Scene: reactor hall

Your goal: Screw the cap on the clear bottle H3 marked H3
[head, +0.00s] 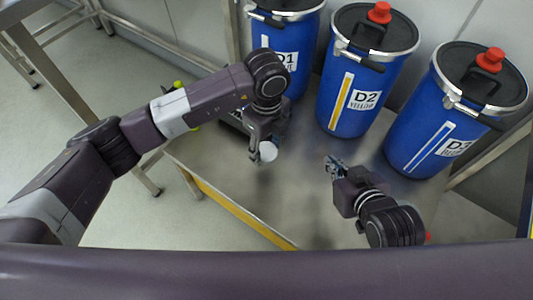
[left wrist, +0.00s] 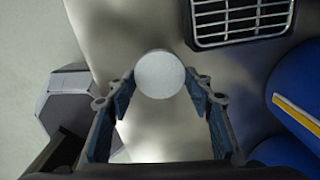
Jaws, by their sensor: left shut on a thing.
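A round white cap (head: 268,151) is at the tips of my left gripper (head: 257,148), above the steel table. In the left wrist view the cap (left wrist: 160,74) sits between the two fingertips, and the gripper (left wrist: 160,88) is shut on it. I cannot make out the clear bottle H3 or its marking in either view. My right gripper (head: 334,166) is apart from the cap, to its right over the table, with no object seen in it. Its fingers are too small to tell whether they are open.
The steel table (head: 300,210) has bare room between and in front of the grippers. Blue drums D1 (head: 285,50), D2 (head: 352,100) and a third (head: 420,140) line the back. A slotted dark box (left wrist: 240,20) lies near the cap, partly behind my left arm.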

